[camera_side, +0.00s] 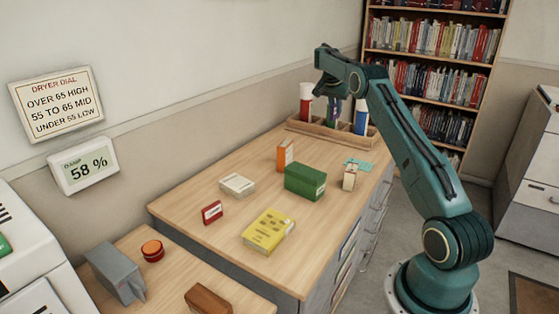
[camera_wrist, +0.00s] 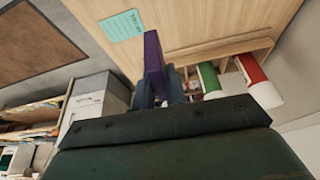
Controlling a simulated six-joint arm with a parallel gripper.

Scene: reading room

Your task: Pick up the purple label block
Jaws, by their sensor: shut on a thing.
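The purple label block (camera_wrist: 154,52) stands out between the two fingers of my gripper (camera_wrist: 160,86) in the wrist view. My gripper is shut on it, and the fingers hide its near end. In the side view, my gripper (camera_side: 333,98) is at the back of the desk, over the wooden rack. The purple block shows only as a small dark patch there, partly hidden by my gripper. Whether it touches anything below is hard to tell.
The wooden rack (camera_side: 298,124) holds a red-and-white tube (camera_side: 306,103) and a blue-and-white tube (camera_side: 361,118) close to my gripper. A green box (camera_side: 305,182), yellow book (camera_side: 268,231), orange block (camera_side: 285,154) and teal card (camera_side: 357,163) lie on the desk.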

